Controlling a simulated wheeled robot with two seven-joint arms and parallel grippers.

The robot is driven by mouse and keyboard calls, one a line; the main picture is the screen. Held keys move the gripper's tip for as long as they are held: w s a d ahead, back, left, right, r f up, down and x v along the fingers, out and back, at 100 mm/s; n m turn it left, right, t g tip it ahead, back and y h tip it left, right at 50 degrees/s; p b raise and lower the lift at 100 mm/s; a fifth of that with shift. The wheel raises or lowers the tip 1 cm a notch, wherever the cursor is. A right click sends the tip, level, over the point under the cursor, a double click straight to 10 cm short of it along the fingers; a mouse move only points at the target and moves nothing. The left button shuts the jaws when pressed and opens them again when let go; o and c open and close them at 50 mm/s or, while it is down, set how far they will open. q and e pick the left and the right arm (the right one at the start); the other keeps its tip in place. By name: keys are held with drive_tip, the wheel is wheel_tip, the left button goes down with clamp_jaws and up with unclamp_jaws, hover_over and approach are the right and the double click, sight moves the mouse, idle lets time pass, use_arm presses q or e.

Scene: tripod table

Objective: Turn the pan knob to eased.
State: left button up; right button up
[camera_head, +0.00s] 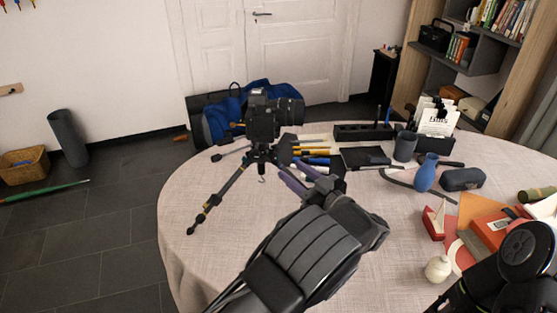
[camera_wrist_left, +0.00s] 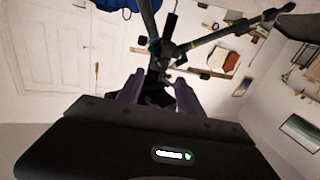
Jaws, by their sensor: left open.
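A black camera (camera_head: 262,116) with a long lens sits on a small tripod (camera_head: 217,199) at the table's left back part. The tripod's legs are spread, with yellow-marked joints. My left gripper (camera_head: 292,176) is open, its two purple fingers just right of and in front of the tripod's head. In the left wrist view the open gripper (camera_wrist_left: 160,84) points at the tripod's dark hub (camera_wrist_left: 163,50), with a leg running off to the upper right. The pan knob cannot be told apart from the dark parts there. Nothing shows between the fingers. My right gripper is out of view.
The round cloth-covered table (camera_head: 200,255) has pens and a black box (camera_head: 362,132) behind the gripper. A blue vase (camera_head: 426,173), a dark case (camera_head: 462,179) and a small cream pot (camera_head: 438,268) stand to the right. The table's left front is clear.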

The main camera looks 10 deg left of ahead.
sight(275, 157)
use_arm(q)
drive_tip(key=p+x, duration=0.1)
drive_tip(key=x, duration=0.6)
drive_tip(key=shift+c, duration=0.2)
clamp_jaws()
